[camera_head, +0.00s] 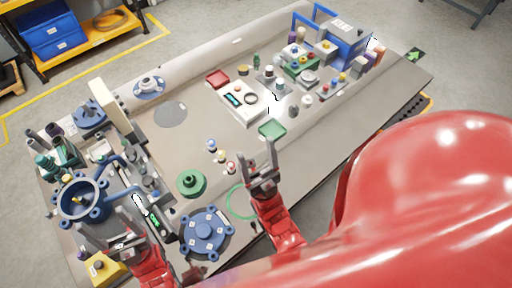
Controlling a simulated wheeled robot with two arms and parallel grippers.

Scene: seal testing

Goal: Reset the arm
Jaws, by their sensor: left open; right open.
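My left gripper (104,240) is at the lower left of the head view, over the near left part of the table. It is open, with nothing seen between its fingers. It stands in front of a blue ring-shaped flange (80,199), whose near side it partly overlaps. My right gripper (260,163) is open and empty near the middle of the table's near edge. Its fingers point toward the far side. My red arm links cover the lower right of the view.
A blue flange disc (206,232) and a green knobbed disc (190,183) lie between my grippers. A white device (243,101) stands mid-table.

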